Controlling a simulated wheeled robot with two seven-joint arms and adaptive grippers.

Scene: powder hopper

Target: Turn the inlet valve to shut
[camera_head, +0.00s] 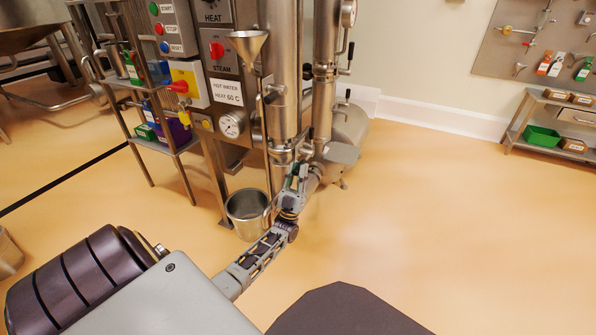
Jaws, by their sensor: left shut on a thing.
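My left gripper (299,176) reaches up from the lower left to the foot of the steel columns (283,75). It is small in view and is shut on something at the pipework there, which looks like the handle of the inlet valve. The fingers and nearby fittings hide most of that part, so I cannot tell how far the handle is turned. Black-handled levers (348,60) stick out from the right column higher up. My right gripper is not in view.
A steel bucket (246,210) stands on the floor just left of my left gripper. A control panel (215,55) with a gauge (232,124) and a funnel (247,45) are above it. A shelf (550,120) stands at the right wall. The floor on the right is clear.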

